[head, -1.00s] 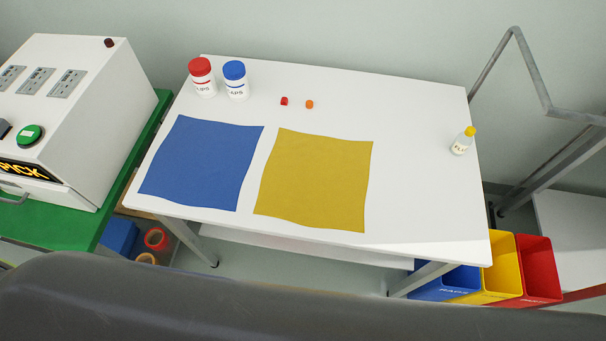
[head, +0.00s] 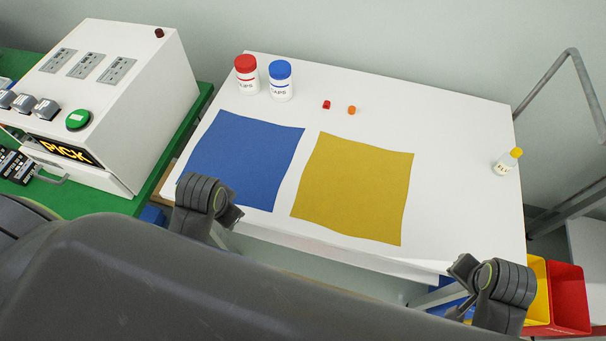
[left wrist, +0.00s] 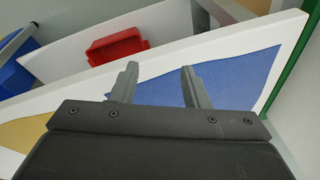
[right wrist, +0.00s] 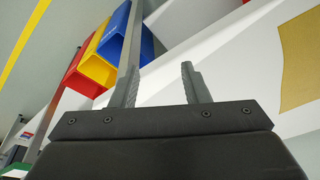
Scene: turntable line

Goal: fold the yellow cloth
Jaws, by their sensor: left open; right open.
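The yellow cloth (head: 353,190) lies flat and unfolded on the white table, right of the blue cloth (head: 243,160), with a narrow gap between them. A corner of the yellow cloth shows in the left wrist view (left wrist: 22,134) and part of it at the right edge of the right wrist view (right wrist: 300,62). My left gripper (left wrist: 159,67) is open and empty, near the table's front edge by the blue cloth. My right gripper (right wrist: 160,68) is open and empty, near the front right corner, apart from the yellow cloth. In the head view the fingers are hard to make out.
A red-lidded bottle (head: 246,75) and a blue-lidded bottle (head: 281,82) stand at the back left of the table (head: 455,200). Two small pieces, red (head: 326,104) and orange (head: 351,110), lie behind the yellow cloth. Bins (head: 565,298) stand low right.

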